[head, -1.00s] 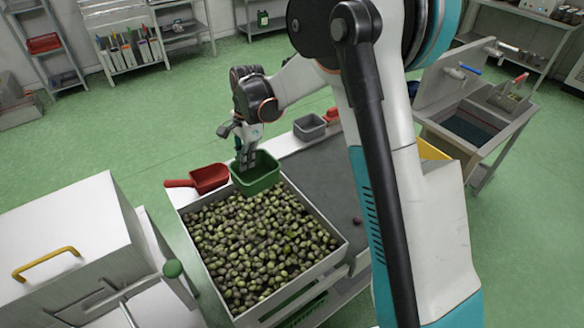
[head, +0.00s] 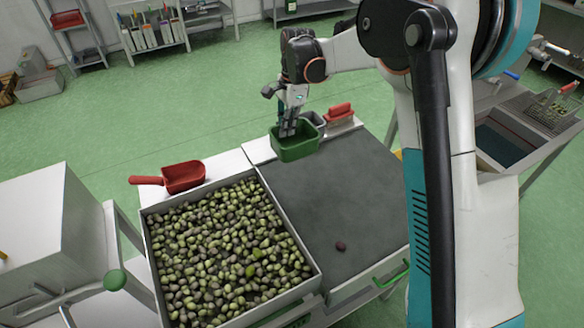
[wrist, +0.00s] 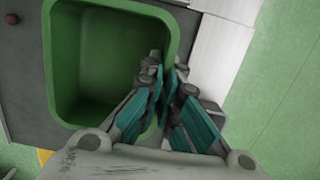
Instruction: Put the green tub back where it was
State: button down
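The green tub (head: 296,152) is at the back of the grey table surface, to the right of the olive crate. My gripper (head: 287,130) is shut on its rim from above. In the wrist view the gripper (wrist: 168,82) has its fingers on both sides of the tub's wall, and the tub (wrist: 95,60) looks empty and roughly level. I cannot tell for sure whether its base touches the table or hangs a little above it.
A grey tub (head: 320,121) is right behind the green one, partly hidden, with a red-topped brush (head: 339,112) beside it. A red scoop (head: 183,177) lies behind the olive crate (head: 307,288). One dark olive (head: 341,246) lies on the otherwise clear grey mat (head: 345,190).

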notch_tip(320, 180, down, 15)
jog(key=b, duration=0.4)
jog(key=shift+r, duration=0.1)
jog(key=shift+f, duration=0.2)
jog(key=c, duration=1.8)
grip_release()
jog(key=shift+r, duration=0.2)
